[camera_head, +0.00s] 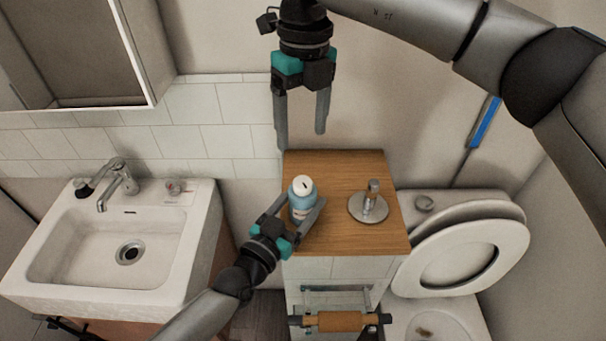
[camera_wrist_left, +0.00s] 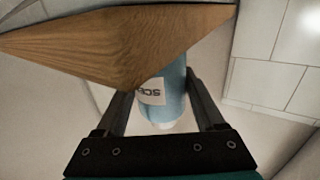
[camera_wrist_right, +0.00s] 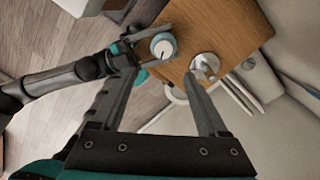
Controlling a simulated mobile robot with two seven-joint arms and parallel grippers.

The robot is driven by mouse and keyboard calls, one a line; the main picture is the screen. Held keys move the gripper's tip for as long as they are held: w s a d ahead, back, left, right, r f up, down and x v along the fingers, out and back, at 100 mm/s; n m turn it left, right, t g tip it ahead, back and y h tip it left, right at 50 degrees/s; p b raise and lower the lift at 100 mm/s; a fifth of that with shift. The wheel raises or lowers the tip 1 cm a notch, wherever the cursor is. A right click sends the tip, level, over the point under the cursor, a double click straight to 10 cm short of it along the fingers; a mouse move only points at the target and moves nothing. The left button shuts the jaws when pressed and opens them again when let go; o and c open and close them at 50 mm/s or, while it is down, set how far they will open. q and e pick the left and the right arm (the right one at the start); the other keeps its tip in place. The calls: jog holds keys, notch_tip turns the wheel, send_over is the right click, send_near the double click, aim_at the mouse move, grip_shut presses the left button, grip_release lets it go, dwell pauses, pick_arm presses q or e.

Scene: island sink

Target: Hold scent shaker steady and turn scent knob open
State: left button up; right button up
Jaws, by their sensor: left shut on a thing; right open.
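The scent shaker is a light blue bottle (camera_head: 301,204) with a white top. It stands upright at the left side of the wooden cabinet top. Its white knob (camera_head: 302,186) has a dark mark and also shows in the right wrist view (camera_wrist_right: 163,46). My left gripper (camera_head: 305,212) is shut around the bottle's body from the front left. In the left wrist view the bottle (camera_wrist_left: 172,90) with a partly visible label sits between the fingers. My right gripper (camera_head: 300,140) is open and empty, pointing down above the back of the cabinet, apart from the knob.
A metal stand with a round base (camera_head: 368,208) is on the right of the wooden top (camera_head: 340,165). A white sink (camera_head: 70,245) with a faucet is at left. A toilet (camera_head: 470,255) is at right. A paper-roll holder (camera_head: 340,321) is on the cabinet front.

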aim_at(303, 182)
notch_tip(303, 182, down, 12)
jog(key=shift+w+r, duration=0.1)
jog(key=shift+r, duration=0.05)
dwell(0.4)
jog(key=shift+d, duration=0.1)
grip_shut()
dwell(0.4)
